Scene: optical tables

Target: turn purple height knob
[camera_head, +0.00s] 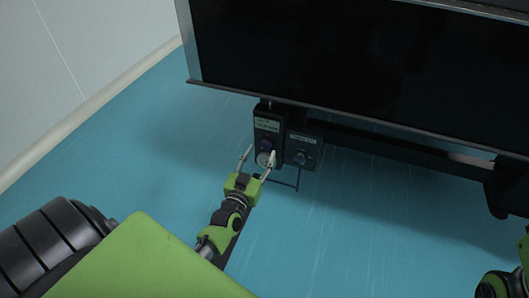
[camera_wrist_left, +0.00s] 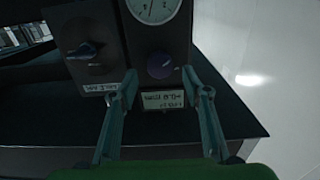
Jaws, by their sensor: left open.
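The purple height knob (camera_head: 265,145) is on the front of a dark control box (camera_head: 268,125) below the table edge. In the left wrist view the purple knob (camera_wrist_left: 160,66) sits between a white dial gauge (camera_wrist_left: 153,9) and a pale label (camera_wrist_left: 163,99). My left gripper (camera_head: 259,155) is open in front of this box, its two fingers spread. In the left wrist view the fingertips (camera_wrist_left: 160,74) stand on either side of the knob, with gaps; I cannot tell how far they are from it in depth. My right gripper is not in view.
A second box (camera_head: 302,150) with a dark knob and a label is right beside the control box. The dark table (camera_head: 330,55) overhangs both, with a dark beam (camera_head: 400,145) to the right. The blue floor (camera_head: 170,140) is clear on the left.

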